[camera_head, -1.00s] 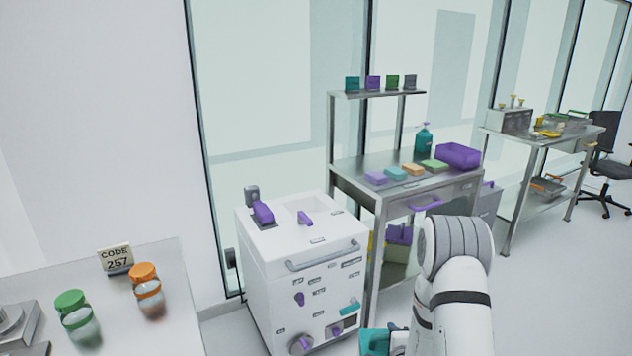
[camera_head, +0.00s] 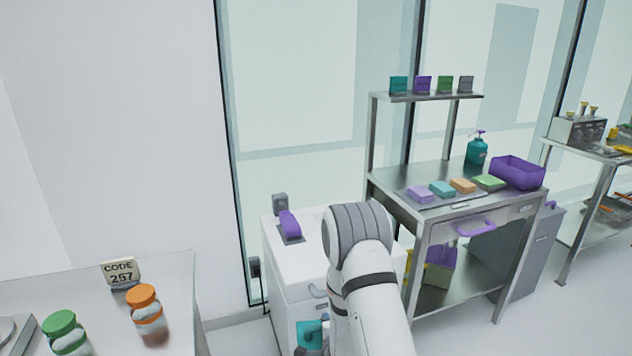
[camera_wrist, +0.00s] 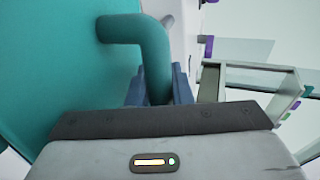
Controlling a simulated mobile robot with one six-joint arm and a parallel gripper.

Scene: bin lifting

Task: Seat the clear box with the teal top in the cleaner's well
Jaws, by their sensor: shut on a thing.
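The box's teal top (camera_wrist: 50,70) fills the left of the wrist view, with a bent teal handle (camera_wrist: 150,40). My gripper (camera_wrist: 158,92) is shut on this handle. In the head view a teal part (camera_head: 309,334) of the box shows low, in front of the white cleaner (camera_head: 290,288). The clear walls of the box cannot be made out. The cleaner's top carries a purple handle (camera_head: 289,223) at its back left.
A steel bench (camera_head: 400,190) with colored blocks and a purple bin (camera_head: 517,172) stands right of the cleaner. A pale table (camera_head: 180,290) at left holds a green-lidded jar (camera_head: 66,335), an orange-lidded jar (camera_head: 147,312) and a code sign (camera_head: 121,272). Floor is open at lower right.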

